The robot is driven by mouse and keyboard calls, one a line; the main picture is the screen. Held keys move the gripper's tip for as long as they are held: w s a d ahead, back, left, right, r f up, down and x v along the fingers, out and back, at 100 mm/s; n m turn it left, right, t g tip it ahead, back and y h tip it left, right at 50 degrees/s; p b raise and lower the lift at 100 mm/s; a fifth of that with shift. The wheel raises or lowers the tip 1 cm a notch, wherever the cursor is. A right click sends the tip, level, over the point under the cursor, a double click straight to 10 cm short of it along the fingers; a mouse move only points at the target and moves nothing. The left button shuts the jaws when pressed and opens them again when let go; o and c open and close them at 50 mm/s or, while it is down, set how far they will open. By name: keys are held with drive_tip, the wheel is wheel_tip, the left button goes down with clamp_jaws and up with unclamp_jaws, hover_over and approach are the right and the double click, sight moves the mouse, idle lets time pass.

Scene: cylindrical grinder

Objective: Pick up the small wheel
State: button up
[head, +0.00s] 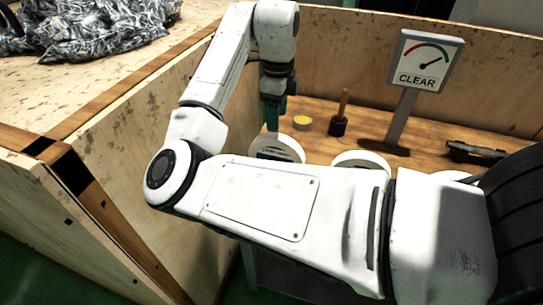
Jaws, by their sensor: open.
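Several round white wheel-like pieces lie on the wooden bench top. The leftmost white wheel (277,149) has a dark printed label, and my arm hides its lower part. A second white wheel (362,161) lies to its right, also partly hidden by my arm. A third shows only as a sliver farther right. I cannot tell for sure which one is the small wheel. My gripper (271,126) points down at the back edge of the leftmost wheel, its green fingers seen nearly edge-on. It is open, and whether it touches the wheel cannot be told.
A small yellow-topped round piece (302,123) and a dark-based wooden-handled tool (339,118) stand right of my gripper. A gauge sign reading CLEAR (421,66) stands on a post. A black tool (474,152) lies at right. Wooden walls (330,60) enclose the bench; metal shavings (90,28) lie upper left.

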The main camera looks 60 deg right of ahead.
sight(277, 136)
drive_tip(key=shift+d+f, duration=0.1)
drive_tip(key=shift+f, duration=4.25)
clamp_jaws()
drive_tip(key=shift+r, duration=0.15)
